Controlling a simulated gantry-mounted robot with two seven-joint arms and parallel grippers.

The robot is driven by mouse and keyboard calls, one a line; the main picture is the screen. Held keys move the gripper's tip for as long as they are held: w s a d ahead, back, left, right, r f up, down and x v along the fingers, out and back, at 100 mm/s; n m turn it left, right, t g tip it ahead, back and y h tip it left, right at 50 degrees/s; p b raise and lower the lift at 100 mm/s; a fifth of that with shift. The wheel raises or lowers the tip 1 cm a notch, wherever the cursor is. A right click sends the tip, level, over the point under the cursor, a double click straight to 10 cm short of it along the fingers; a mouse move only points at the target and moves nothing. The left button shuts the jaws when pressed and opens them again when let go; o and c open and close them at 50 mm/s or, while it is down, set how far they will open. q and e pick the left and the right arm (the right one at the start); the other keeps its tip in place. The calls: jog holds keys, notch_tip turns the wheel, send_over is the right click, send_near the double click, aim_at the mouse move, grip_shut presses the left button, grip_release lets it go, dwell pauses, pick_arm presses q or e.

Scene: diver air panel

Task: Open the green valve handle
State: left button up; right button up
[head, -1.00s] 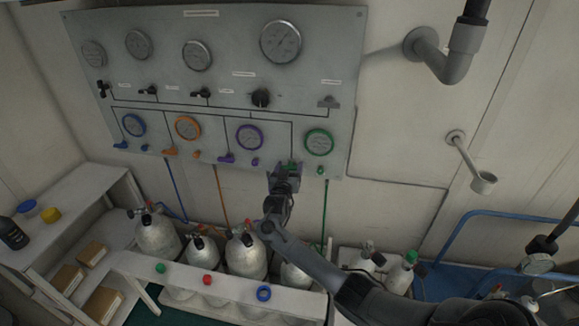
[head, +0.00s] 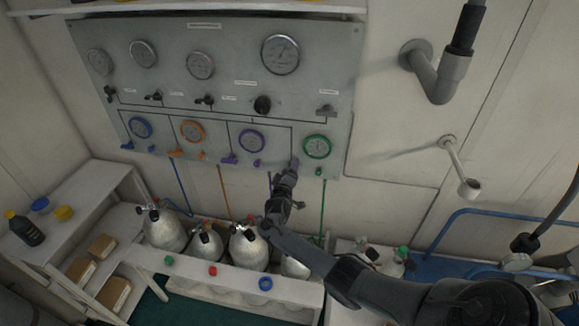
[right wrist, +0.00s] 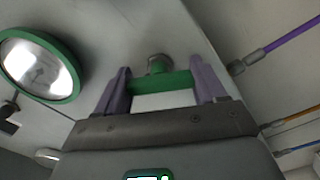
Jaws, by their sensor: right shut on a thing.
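The green valve handle (right wrist: 162,84) is a short flat bar on a round stem, low on the grey panel. In the right wrist view it spans the gap between the two purple-grey fingers of my right gripper (right wrist: 160,76), which are shut on its ends. In the head view my right gripper (head: 293,165) is at the panel's lower edge, left of and below the green-rimmed gauge (head: 317,147), and hides the handle. The gauge also shows at the left of the right wrist view (right wrist: 38,65). My left gripper is not in view.
The panel (head: 225,75) holds several other gauges and valves, with a purple-rimmed gauge (head: 251,141) just left of the gripper. Gas cylinders (head: 247,250) stand in a white rack (head: 225,283) below. A grey pipe (head: 432,75) juts from the wall at the right.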

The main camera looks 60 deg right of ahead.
jog(key=shift+n+p, duration=0.8)
jog(key=shift+n, duration=1.1)
jog(key=o, duration=1)
jog(key=shift+o, duration=0.2)
jog(key=shift+a, duration=0.1)
jog(key=p+v, duration=0.1)
jog(key=v, duration=0.9)
jog(key=shift+s+a+p, duration=0.15)
jog(key=shift+a+p, duration=0.2)
